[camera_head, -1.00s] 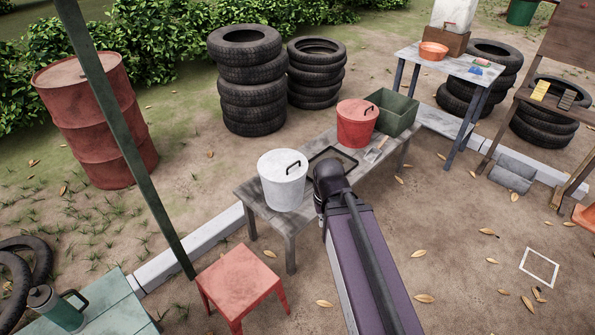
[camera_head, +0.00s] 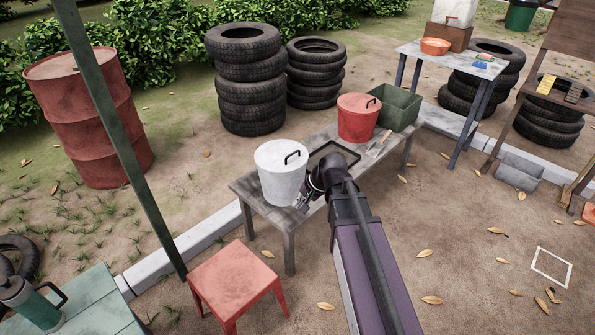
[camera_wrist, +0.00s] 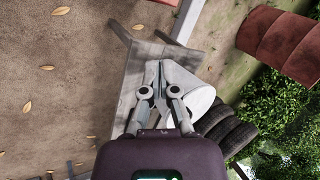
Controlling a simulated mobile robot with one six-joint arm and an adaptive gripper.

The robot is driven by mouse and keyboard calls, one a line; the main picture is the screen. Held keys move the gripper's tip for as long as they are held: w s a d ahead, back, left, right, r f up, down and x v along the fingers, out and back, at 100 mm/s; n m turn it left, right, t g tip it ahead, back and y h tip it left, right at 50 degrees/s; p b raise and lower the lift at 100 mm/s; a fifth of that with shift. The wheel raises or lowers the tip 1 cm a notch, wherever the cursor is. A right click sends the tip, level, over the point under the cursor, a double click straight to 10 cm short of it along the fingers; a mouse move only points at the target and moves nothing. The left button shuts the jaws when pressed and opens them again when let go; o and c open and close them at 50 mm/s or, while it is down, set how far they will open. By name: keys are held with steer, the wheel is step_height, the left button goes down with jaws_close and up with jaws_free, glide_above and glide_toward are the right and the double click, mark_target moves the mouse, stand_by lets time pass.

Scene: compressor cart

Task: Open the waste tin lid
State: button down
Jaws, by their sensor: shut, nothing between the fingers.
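Two lidded tins stand on the low grey bench (camera_head: 255,198). One is white (camera_head: 280,178) with a dark handle on its lid (camera_head: 283,154), near the bench's left end. The other is red (camera_head: 357,122), further back, also with a lid and dark handle. I cannot tell which is the waste tin. Both lids look closed. My gripper (camera_head: 300,204) is beside the lower right side of the white tin, below its rim. In the wrist view my gripper (camera_wrist: 157,66) is shut and empty, with the white tin (camera_wrist: 196,88) just behind and right of its fingers.
A green open bin (camera_head: 395,108) stands beyond the red tin. A dark rectangular outline (camera_head: 334,152) lies on the bench between the tins. A red stool (camera_head: 237,278) stands in front left. A dark post (camera_head: 120,140) rises at left. Stacked tyres (camera_head: 246,85) stand behind the bench.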

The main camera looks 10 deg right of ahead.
steer(key=w+a+f+m+t+y+b, duration=0.1)
steer(key=w+f+m+t+y+b, duration=0.15)
steer(key=w+f+m+b, duration=0.4)
steer(key=m+t+y+b, duration=0.4)
steer(key=m+t+b, duration=0.7)
steer(key=m+b, duration=1)
glide_toward(297, 164)
steer(key=r+n+b, duration=0.2)
steer(key=n+b, duration=0.2)
steer(key=shift+w+a, duration=0.1)
steer(key=shift+p+x, duration=0.95)
steer(key=shift+x, duration=4)
steer(key=shift+r+t, duration=0.1)
steer(key=shift+t, duration=0.15)
